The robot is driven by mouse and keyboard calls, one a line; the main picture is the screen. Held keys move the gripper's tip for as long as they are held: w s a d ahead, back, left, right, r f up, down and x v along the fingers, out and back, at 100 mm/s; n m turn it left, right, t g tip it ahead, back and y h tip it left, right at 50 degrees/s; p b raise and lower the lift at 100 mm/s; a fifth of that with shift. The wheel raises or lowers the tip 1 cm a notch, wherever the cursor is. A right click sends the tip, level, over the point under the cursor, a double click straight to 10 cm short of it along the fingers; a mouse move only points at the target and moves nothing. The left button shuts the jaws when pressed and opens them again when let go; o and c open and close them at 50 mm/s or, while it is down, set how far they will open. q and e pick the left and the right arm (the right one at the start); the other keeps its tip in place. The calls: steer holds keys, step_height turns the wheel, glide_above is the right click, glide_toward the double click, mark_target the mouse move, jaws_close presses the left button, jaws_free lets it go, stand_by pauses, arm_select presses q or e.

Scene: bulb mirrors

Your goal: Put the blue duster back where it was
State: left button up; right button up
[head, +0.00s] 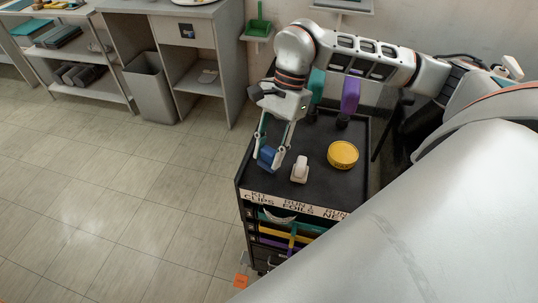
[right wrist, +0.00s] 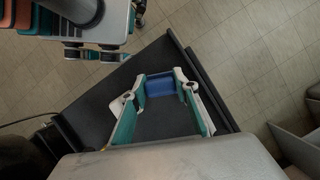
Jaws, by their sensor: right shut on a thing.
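The blue duster (head: 267,157) is held between the fingertips of my right gripper (head: 273,150), over the left part of the black cart top (head: 325,130). In the right wrist view it shows as a blue block (right wrist: 160,86) between the tips of the teal-padded fingers (right wrist: 161,88). I cannot tell whether it touches the cart top. My left gripper is not in view.
On the cart, a white object (head: 300,170) stands just right of the duster, with a yellow round tin (head: 343,155) further right. A purple item (head: 350,95) and a teal item (head: 317,86) stand behind. Labelled shelves are below. A grey bin (head: 150,87) stands at left.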

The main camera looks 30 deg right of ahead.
steer(key=shift+f, duration=0.8)
steer(key=o, duration=1.1)
steer(key=shift+f, duration=0.15)
steer(key=v, duration=1.2)
steer(key=shift+r, duration=0.25)
steer(key=shift+a, duration=0.1)
